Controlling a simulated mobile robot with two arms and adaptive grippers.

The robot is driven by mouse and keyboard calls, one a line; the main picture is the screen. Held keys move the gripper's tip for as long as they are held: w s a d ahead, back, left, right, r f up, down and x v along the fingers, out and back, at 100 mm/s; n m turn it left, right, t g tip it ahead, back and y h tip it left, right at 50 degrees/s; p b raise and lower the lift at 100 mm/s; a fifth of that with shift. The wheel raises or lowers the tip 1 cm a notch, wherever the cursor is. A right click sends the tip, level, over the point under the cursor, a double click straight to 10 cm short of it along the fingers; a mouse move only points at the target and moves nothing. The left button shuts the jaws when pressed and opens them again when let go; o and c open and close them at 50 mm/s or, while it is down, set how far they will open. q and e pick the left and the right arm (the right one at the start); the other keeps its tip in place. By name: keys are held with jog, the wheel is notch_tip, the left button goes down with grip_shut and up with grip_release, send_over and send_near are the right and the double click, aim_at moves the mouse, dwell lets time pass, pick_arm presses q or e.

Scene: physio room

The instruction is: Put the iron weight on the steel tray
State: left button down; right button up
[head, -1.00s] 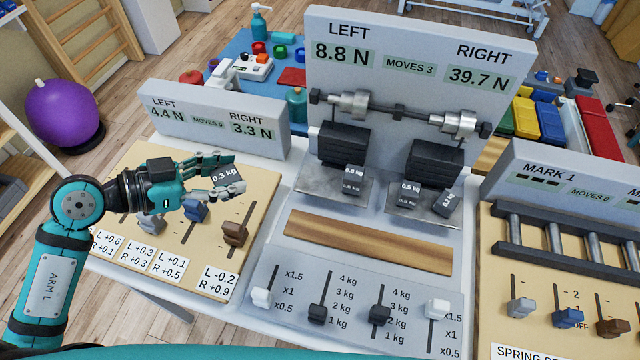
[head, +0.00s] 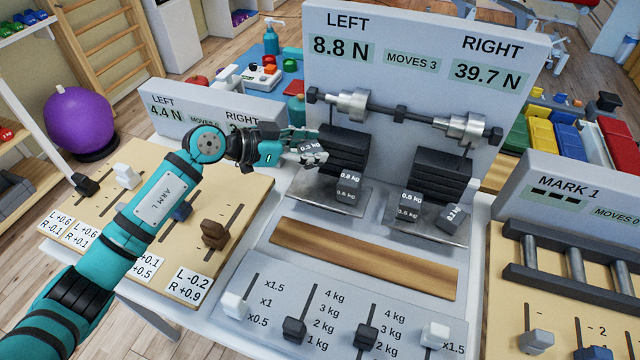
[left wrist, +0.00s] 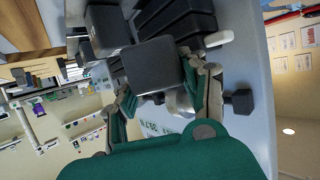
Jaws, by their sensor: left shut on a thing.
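My left gripper (head: 312,152) is shut on a small dark iron weight (head: 309,147) labelled 0.3 kg. It holds the weight in the air near the left edge of the left steel tray (head: 315,190). In the left wrist view the dark block (left wrist: 153,66) sits between the two fingers. The left tray carries a black stack and small weights labelled 0.8 kg (head: 348,179) and below it. A right steel tray (head: 430,230) carries another black stack and several small weights. My right gripper is not in view.
A grey panel (head: 420,35) reading 8.8 N and 39.7 N stands behind the trays, with a metal bar (head: 400,114) above them. A wooden strip (head: 360,257) and sliders (head: 294,330) lie in front. A lower panel (head: 215,112) stands to the left.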

aim_at(311, 186)
pick_arm(q)
notch_tip(311, 186, down, 7)
jog(key=shift+f+b, duration=0.15)
jog(key=shift+b, duration=0.25)
jog(key=c, duration=0.7)
grip_release()
jog(key=shift+f, duration=0.2)
jog(key=shift+a+r, duration=0.2)
jog(key=v, duration=1.1)
jog(key=shift+s+a+r, duration=0.1)
jog(key=shift+s+a, duration=0.2)
